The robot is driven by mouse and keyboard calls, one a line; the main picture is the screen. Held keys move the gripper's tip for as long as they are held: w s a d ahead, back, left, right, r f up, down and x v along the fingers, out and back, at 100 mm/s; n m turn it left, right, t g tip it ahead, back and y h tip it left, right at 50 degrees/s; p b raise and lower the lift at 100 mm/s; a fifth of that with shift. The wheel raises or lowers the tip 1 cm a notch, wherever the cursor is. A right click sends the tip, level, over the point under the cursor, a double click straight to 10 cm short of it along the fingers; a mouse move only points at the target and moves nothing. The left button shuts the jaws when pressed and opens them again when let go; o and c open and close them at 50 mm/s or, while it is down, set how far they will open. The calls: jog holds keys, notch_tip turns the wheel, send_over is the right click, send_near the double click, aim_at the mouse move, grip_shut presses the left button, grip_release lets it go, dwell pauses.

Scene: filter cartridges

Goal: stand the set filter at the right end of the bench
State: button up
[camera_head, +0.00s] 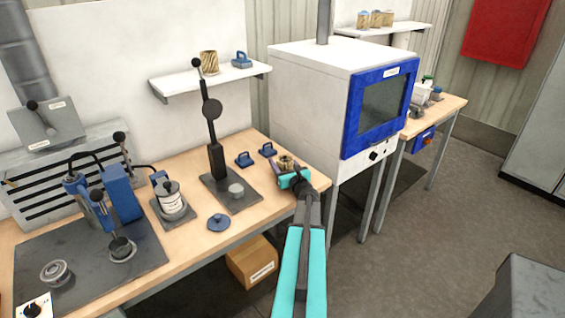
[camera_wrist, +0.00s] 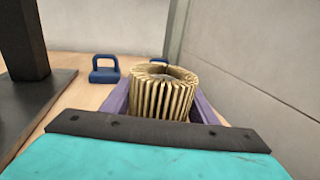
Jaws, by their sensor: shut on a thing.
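The filter is a tan pleated ring (camera_wrist: 160,95). In the wrist view it stands upright between the two purple fingers of my gripper (camera_wrist: 158,104), which are shut on it. In the head view the filter (camera_head: 286,162) and my gripper (camera_head: 288,168) are at the right end of the wooden bench (camera_head: 262,196), close to its right edge. The filter's lower part is hidden by my gripper, so I cannot tell whether it touches the bench top.
Two blue handled blocks (camera_head: 244,159) (camera_head: 267,150) sit just behind the filter. A press (camera_head: 216,160) on a dark plate stands to the left. A blue lid (camera_head: 218,223) lies near the front edge. The white oven (camera_head: 310,90) stands close on the right.

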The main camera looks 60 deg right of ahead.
jog(key=shift+f+b, duration=0.2)
jog(key=shift+b, duration=0.1)
jog(key=o, duration=1.1)
jog(key=shift+s+a, duration=0.1)
jog(key=shift+s, duration=0.05)
jog(key=shift+b+v, duration=2.05)
jog(key=shift+v, duration=4.7)
jog(key=shift+s+f, duration=0.1)
